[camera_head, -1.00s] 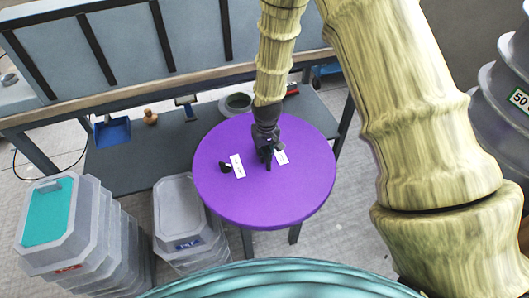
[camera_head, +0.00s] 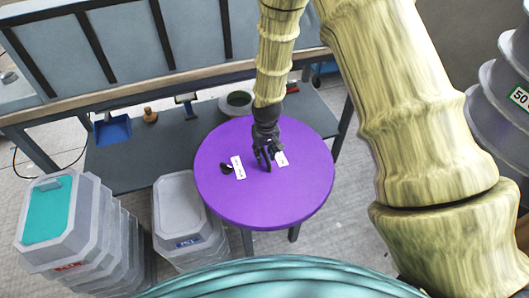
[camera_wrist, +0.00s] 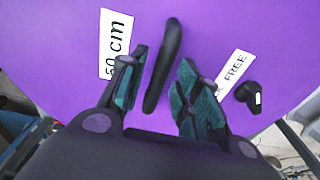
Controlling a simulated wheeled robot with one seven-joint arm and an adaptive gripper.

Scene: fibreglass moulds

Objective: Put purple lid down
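The purple lid (camera_head: 230,200) is a round flat disc lying level over a stand or table whose dark legs show below it; the contact underneath is hidden. It fills much of the wrist view (camera_wrist: 60,40). Its black bar handle (camera_wrist: 165,65) stands between the fingers of my gripper (camera_wrist: 163,68). The fingers, with teal pads, are open, with purple showing on both sides of the handle. A smaller black knob (camera_wrist: 248,97) sits to the right. In the head view my gripper (camera_head: 266,162) is over the middle of the lid.
White labels lie on the lid, one reading "50 cm" (camera_wrist: 117,42) and one ending in "FREE" (camera_wrist: 236,72). Stacked grey bins (camera_head: 90,240) and another bin stack (camera_head: 185,205) stand at left. A grey bench (camera_head: 120,170) holding a blue dustpan (camera_head: 112,132) is behind.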

